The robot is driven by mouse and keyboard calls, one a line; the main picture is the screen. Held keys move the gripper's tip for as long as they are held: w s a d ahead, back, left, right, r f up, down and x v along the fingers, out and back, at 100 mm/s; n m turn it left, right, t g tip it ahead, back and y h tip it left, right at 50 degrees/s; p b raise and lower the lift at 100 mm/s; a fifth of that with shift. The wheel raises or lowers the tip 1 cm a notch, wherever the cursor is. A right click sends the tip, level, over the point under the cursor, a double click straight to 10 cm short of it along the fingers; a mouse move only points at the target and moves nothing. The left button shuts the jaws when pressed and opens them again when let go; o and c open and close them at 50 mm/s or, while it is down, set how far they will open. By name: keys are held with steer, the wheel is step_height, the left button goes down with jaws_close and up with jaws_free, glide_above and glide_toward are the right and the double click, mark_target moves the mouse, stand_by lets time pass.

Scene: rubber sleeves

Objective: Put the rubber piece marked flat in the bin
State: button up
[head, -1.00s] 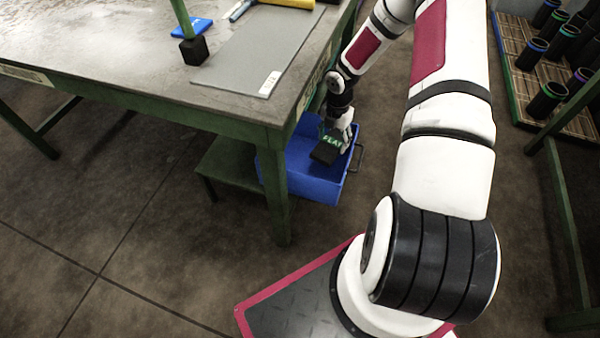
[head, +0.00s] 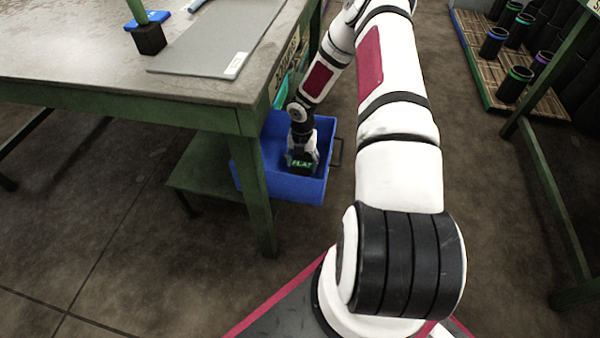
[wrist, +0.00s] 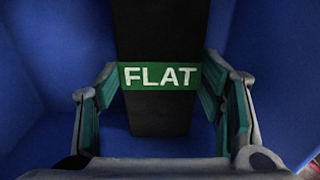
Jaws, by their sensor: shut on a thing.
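The rubber piece marked FLAT is a black piece with a green band and white lettering. It fills the middle of the wrist view (wrist: 158,110) and shows small in the head view (head: 301,169). My gripper (wrist: 160,95) has its green-padded fingers on both sides of the piece at the band, shut on it. In the head view my gripper (head: 301,150) points down inside the blue bin (head: 310,190). Blue bin walls surround the piece in the wrist view. I cannot tell whether the piece touches the bin floor.
The workbench (head: 110,85) stands left of the bin, its green leg (head: 257,200) close by. A grey mat (head: 220,40) lies on top. A pallet (head: 480,60) with several black sleeves is at upper right. Open floor lies in front.

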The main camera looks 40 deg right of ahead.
mark_target(302, 170)
steer(key=shift+f+b, duration=0.8)
steer(key=shift+f, duration=1.35)
steer(key=shift+f, duration=0.2)
steer(key=o, duration=1.4)
steer(key=shift+c, duration=0.2)
step_height(302, 170, up, 12)
steer(key=p, duration=0.4)
steer(key=shift+r+p, duration=0.2)
steer(key=shift+p, duration=0.2)
